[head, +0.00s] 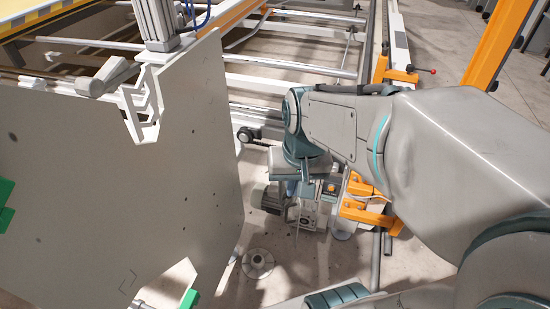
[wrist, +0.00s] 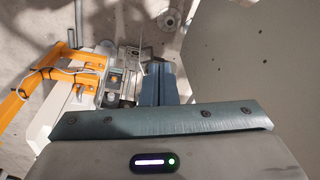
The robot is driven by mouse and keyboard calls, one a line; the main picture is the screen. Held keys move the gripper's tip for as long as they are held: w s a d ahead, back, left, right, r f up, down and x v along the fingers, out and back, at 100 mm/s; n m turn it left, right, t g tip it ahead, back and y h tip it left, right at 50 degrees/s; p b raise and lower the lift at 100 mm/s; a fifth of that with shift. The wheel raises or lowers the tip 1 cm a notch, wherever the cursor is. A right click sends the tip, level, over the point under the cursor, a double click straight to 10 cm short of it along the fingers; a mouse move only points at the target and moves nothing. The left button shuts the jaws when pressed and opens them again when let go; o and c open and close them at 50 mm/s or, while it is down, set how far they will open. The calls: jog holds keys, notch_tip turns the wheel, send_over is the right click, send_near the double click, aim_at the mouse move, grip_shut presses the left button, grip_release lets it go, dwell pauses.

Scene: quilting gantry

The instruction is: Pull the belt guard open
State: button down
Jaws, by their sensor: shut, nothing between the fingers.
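I cannot pick out the belt guard for certain. A large flat grey panel (head: 120,190) with small dark holes fills the left of the head view; it also fills the right of the wrist view (wrist: 255,60). My gripper (head: 305,196) points down in the space to the right of this panel, partly hidden by my wrist. In the wrist view its fingers (wrist: 157,70) are together with nothing between them. They appear apart from the panel. A small motor (head: 268,198) and a control box with an orange button (head: 330,188) lie below and near the gripper.
An orange bracket (head: 365,212) stands right of the control box. A round floor foot (head: 257,263) sits on the concrete floor below. Rails and rollers (head: 290,80) of the gantry run behind. An orange post (head: 497,45) rises at the upper right.

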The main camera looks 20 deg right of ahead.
jog(key=w+d+f+m+y+b, duration=0.1)
jog(key=w+d+f+m+b, duration=0.4)
jog(key=f, duration=0.3)
jog(key=w+d+f+m+g+y+b, duration=0.1)
jog(key=w+d+f+m+b, duration=0.3)
jog(key=w+d+f+m, duration=0.25)
jog(key=w+d+f+m+b, duration=0.45)
jog(key=d+f, duration=0.25)
jog(key=f, duration=0.2)
jog(key=a+f+b, duration=0.4)
jog(key=a+f, duration=0.2)
jog(key=f, duration=0.3)
jog(key=shift+a+f+b, duration=0.15)
jog(key=shift+f+b, duration=0.2)
jog(key=shift+b, duration=0.05)
